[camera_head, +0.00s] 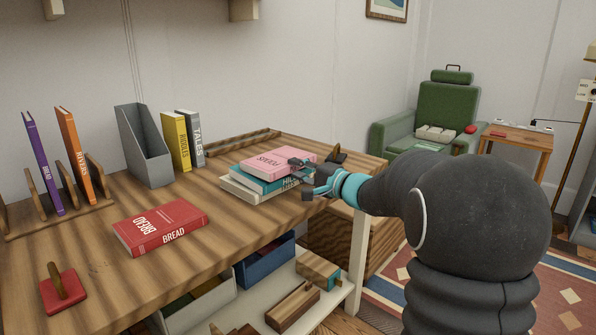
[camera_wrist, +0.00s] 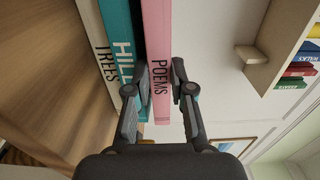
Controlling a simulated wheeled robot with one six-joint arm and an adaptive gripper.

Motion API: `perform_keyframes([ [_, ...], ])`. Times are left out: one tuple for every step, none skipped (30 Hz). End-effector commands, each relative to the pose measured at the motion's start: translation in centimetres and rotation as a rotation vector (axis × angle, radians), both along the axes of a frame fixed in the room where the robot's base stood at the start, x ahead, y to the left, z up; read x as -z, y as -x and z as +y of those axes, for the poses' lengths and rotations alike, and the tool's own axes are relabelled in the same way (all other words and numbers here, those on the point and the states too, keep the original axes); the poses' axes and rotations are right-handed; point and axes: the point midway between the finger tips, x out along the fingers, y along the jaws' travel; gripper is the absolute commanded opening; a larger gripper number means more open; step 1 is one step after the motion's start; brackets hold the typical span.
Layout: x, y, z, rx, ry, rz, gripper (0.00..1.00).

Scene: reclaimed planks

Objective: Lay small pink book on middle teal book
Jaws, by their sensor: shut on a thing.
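The small pink book (camera_head: 268,161), marked POEMS, lies flat on top of a stack on the desk. The teal book (camera_head: 243,171) is directly under it, and a cream book (camera_head: 236,190) is at the bottom. My gripper (camera_head: 303,177) reaches in from the right and is shut on the pink book's spine edge. In the wrist view the pink book (camera_wrist: 158,40) is between the two fingers (camera_wrist: 158,90). There the teal book (camera_wrist: 123,45) runs right alongside it, and the cream book (camera_wrist: 98,45) beyond. Whether pink and teal fully touch is hard to tell.
A red book (camera_head: 160,228) lies on the wooden desk (camera_head: 85,250) left of the stack. A grey file holder (camera_head: 142,145) and upright yellow (camera_head: 175,140) and grey (camera_head: 191,138) books stand behind. A rack holds purple (camera_head: 45,165) and orange (camera_head: 74,155) books.

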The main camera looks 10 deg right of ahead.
Motion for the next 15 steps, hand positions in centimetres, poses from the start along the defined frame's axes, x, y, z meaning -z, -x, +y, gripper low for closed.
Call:
perform_keyframes([
  [0.76,-0.03,0.04,0.0,0.003,0.013,0.0],
  [0.79,-0.03,0.04,0.0,0.002,0.013,0.0],
  [0.85,-0.03,0.04,0.0,0.003,0.014,0.0],
  [0.9,-0.04,0.05,0.0,0.003,0.015,0.0],
  [1.03,-0.04,0.05,0.0,0.004,0.017,0.24],
  [1.08,-0.03,0.06,0.0,0.004,0.018,0.34],
  [1.11,-0.03,0.06,0.0,0.004,0.019,0.42],
  [1.13,-0.03,0.06,0.0,0.004,0.019,0.47],
  [1.13,-0.03,0.06,0.0,0.004,0.019,0.47],
  [1.12,-0.03,0.06,0.0,0.004,0.019,0.47],
  [1.1,-0.03,0.05,0.0,0.004,0.018,0.47],
  [1.05,-0.03,0.05,0.0,0.004,0.018,0.47],
  [1.02,-0.03,0.05,0.0,0.004,0.017,0.47],
  [0.98,-0.03,0.05,0.0,0.004,0.017,0.47],
  [0.92,-0.03,0.05,0.0,0.004,0.016,0.47],
])
